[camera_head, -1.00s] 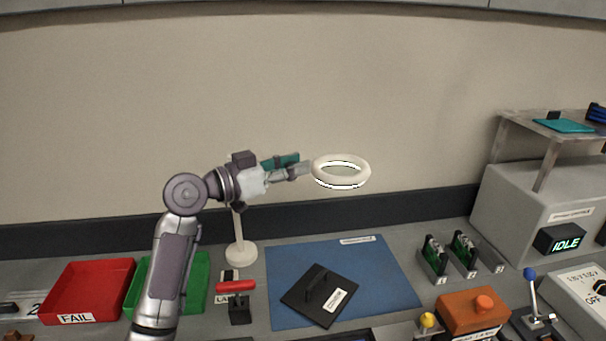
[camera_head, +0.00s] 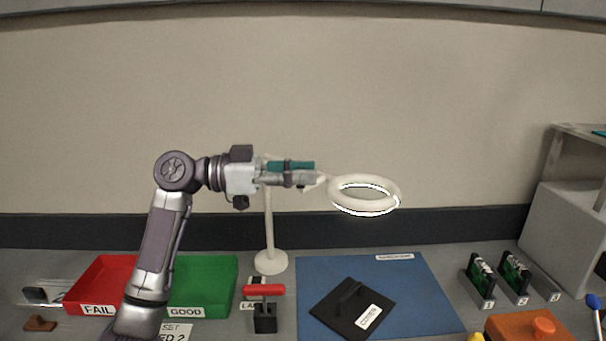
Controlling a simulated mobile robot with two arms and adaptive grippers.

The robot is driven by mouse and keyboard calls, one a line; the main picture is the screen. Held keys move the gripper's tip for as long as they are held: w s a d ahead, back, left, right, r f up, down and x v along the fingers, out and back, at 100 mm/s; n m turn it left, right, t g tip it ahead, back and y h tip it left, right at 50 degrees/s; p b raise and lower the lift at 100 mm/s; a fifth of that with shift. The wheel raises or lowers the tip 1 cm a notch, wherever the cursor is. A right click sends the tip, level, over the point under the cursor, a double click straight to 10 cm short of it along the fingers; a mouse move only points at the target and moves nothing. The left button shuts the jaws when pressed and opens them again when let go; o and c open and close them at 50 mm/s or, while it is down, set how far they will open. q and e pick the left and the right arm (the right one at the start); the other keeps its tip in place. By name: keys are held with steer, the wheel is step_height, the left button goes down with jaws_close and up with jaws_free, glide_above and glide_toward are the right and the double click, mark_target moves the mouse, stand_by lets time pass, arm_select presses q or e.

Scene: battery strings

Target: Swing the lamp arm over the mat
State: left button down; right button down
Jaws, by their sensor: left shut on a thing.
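The lamp is white. Its round base (camera_head: 271,263) and upright pole stand behind the left edge of the blue mat (camera_head: 415,300), and its ring head (camera_head: 365,207) is lit underneath. In the picture the ring hangs above the mat's back edge; its exact spot over the mat is hard to judge. My left gripper (camera_head: 308,180) is shut on the lamp arm, between pole and ring, and hides most of that arm. A teal piece (camera_head: 292,166) shows along the gripper's top. My right gripper is not in view.
A black plate with a handle (camera_head: 348,304) lies on the mat. Left are a red FAIL tray (camera_head: 97,282), a green GOOD tray (camera_head: 208,280) and a red-handled clamp (camera_head: 264,302). Slots with boards (camera_head: 481,275) and an orange box (camera_head: 520,327) stand right.

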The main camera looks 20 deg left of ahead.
arm_select(q)
steer(key=c, duration=0.9)
jaws_free()
steer(key=shift+o, duration=0.2)
steer(key=v, duration=1.2)
steer(key=shift+f, duration=0.1)
